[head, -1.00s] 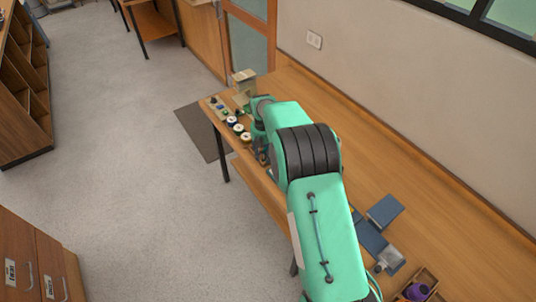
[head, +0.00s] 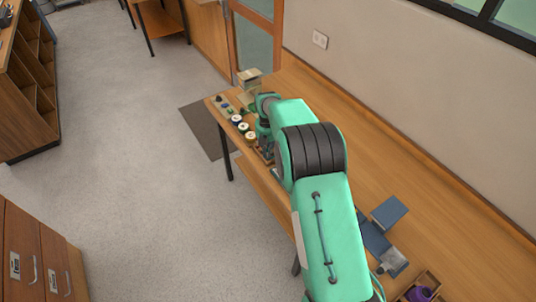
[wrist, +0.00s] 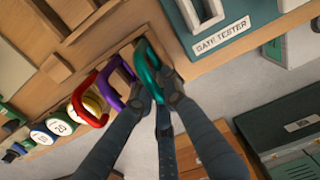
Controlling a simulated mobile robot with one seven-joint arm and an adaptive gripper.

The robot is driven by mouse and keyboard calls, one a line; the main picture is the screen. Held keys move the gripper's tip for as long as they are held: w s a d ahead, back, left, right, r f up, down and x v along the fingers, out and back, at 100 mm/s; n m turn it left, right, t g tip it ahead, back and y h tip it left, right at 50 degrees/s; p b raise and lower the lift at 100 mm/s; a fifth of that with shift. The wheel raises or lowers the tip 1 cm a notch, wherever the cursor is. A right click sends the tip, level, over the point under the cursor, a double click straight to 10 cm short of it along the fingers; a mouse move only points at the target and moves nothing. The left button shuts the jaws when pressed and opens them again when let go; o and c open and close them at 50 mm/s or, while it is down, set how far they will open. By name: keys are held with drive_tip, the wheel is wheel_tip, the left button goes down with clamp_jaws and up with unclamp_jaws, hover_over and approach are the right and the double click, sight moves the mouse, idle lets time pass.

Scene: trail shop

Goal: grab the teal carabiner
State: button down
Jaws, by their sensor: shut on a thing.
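The teal carabiner (wrist: 147,66) is in the middle of the wrist view, at the edge of a wooden rack. My gripper (wrist: 155,95) is shut on its near lower end, with a finger on either side. A purple carabiner (wrist: 106,84) is just left of it, close to the left finger, and a red carabiner (wrist: 84,107) is farther left. In the head view my gripper (head: 267,150) is at the bench's left edge, partly hidden by my arm; the carabiners cannot be made out there. I cannot tell whether the teal one is clear of the rack.
A teal box marked "GATE TESTER" (wrist: 218,28) stands right of the rack. Several round spools (wrist: 42,132) line up on the left; they also show on the bench (head: 240,127). Blue cases (head: 388,212) and a wooden tray (head: 432,280) lie nearer on the bench.

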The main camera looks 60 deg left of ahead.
wheel_tip(320, 180, up, 3)
drive_tip(key=shift+f, duration=0.15)
drive_tip(key=shift+s+d, duration=0.1)
drive_tip(key=shift+d, duration=0.1)
drive_tip(key=s+d, duration=0.3)
drive_tip(key=d, duration=0.4)
drive_tip(key=s+d+r, duration=0.1)
drive_tip(key=s+d, duration=0.2)
drive_tip(key=d, duration=0.4)
drive_tip(key=shift+s+r, duration=0.25)
